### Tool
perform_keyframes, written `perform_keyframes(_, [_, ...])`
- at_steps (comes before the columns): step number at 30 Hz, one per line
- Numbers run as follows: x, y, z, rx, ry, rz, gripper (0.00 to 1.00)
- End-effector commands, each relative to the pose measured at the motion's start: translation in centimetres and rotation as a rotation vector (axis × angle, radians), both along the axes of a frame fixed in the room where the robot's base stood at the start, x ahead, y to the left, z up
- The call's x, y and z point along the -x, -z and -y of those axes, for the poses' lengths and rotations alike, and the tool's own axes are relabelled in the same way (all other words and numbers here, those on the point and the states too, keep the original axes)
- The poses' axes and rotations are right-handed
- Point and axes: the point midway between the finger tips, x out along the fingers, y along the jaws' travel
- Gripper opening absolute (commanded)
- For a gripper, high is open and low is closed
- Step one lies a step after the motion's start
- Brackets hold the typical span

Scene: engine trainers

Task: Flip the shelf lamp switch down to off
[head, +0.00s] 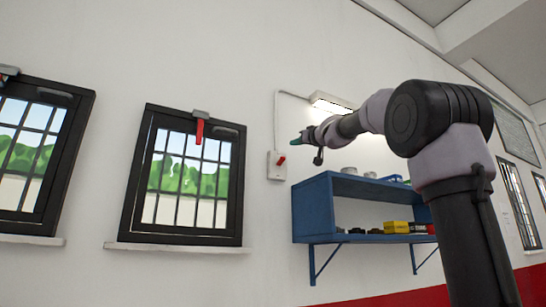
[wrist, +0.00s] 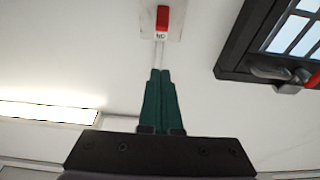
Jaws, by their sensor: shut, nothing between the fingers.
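The shelf lamp switch (head: 277,165) is a white wall box with a red lever (head: 281,160), left of the blue shelf. In the wrist view the red lever (wrist: 162,18) shows near the top edge on its pale plate (wrist: 148,22). The lever's exact tilt is hard to tell. My gripper (head: 296,141) is up and to the right of the switch in the head view, apart from it. In the wrist view my gripper's green fingers (wrist: 160,72) are shut together, empty, and point toward the switch. The lamp (head: 332,103) above the shelf is lit.
A blue wall shelf (head: 340,190) holds several items, including yellow boxes (head: 397,227). A conduit (head: 275,110) runs from the switch up to the lamp. A barred window (head: 190,175) with a red handle (head: 199,132) is on the left. The wall between window and switch is bare.

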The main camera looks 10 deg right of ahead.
Motion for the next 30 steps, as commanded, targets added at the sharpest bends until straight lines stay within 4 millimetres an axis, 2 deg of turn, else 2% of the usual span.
perform_keyframes(12, [-0.5, -0.1, -0.2, 0.002, 0.0, 0.0, 0.0])
perform_keyframes(16, [-2.2, -0.5, -0.7, 0.001, -0.001, -0.001, 0.0])
perform_keyframes(21, [-5.2, -1.2, -1.8, 0.002, -0.003, 0.0, 0.0])
perform_keyframes(30, [-8.6, -2.2, -2.8, 0.0, -0.002, 0.0, 0.0])
